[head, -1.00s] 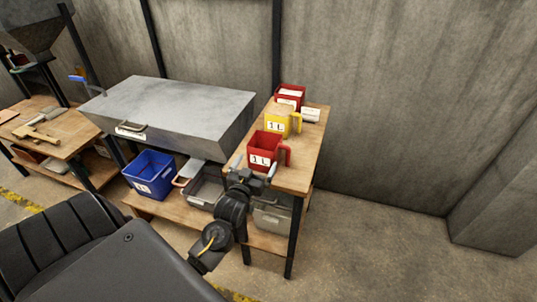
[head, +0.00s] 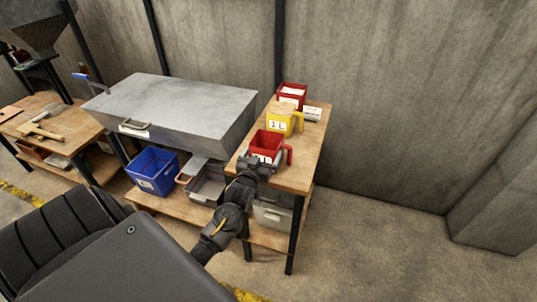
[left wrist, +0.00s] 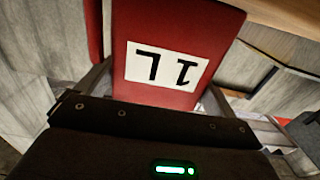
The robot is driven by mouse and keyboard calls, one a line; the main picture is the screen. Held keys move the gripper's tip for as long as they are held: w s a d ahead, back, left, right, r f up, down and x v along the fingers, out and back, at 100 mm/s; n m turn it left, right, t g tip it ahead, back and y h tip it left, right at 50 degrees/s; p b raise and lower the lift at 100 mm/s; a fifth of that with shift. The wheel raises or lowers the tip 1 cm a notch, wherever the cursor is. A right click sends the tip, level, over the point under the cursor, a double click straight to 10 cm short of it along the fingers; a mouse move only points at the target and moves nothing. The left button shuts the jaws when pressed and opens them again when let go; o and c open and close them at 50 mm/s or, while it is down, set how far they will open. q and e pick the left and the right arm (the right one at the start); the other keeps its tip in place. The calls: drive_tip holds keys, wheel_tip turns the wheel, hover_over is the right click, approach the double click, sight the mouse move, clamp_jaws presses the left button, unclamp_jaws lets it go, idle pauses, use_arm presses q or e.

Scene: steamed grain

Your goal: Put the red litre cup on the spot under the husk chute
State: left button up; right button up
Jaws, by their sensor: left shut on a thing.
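The red litre cup (head: 267,143), with a white 1 L label and a handle on its right, stands upright at the near end of the wooden bench top. My left gripper (head: 258,164) is shut on it from the near side. In the left wrist view the cup (left wrist: 178,40) fills the space between the fingers, its label upside down. The gripper hides the cup's lower front in the head view. My right gripper is not in view. A dark hopper (head: 38,25) is at the top left; I cannot tell whether it is the husk chute, and no marked spot is clear.
A yellow cup (head: 282,122) stands just behind the red cup, with another red container (head: 291,94) farther back. A grey metal box (head: 175,112) is to the left. A blue bin (head: 152,172) sits on the lower shelf. The left table (head: 50,130) holds tools.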

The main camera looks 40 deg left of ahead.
use_arm(q)
drive_tip(key=shift+r, duration=0.15)
drive_tip(key=shift+r, duration=0.3)
wheel_tip(320, 180, up, 3)
drive_tip(key=shift+s+d+f+b, duration=0.1)
drive_tip(key=shift+s+d+b, duration=0.05)
drive_tip(key=shift+b, duration=0.55)
drive_tip(key=s+d+r+b, duration=0.1)
drive_tip(key=s+d+r, duration=0.75)
drive_tip(key=s, duration=0.25)
drive_tip(key=w+d+f+m+t+h, duration=0.1)
drive_tip(key=d+h, duration=0.4)
drive_tip(key=d, duration=0.8)
drive_tip(key=w+m, duration=0.1)
drive_tip(key=m, duration=0.1)
drive_tip(key=shift+w+m+h, duration=0.2)
drive_tip(key=shift+m+h, duration=0.2)
drive_tip(key=shift+s+f, duration=0.1)
drive_tip(key=shift+f, duration=0.05)
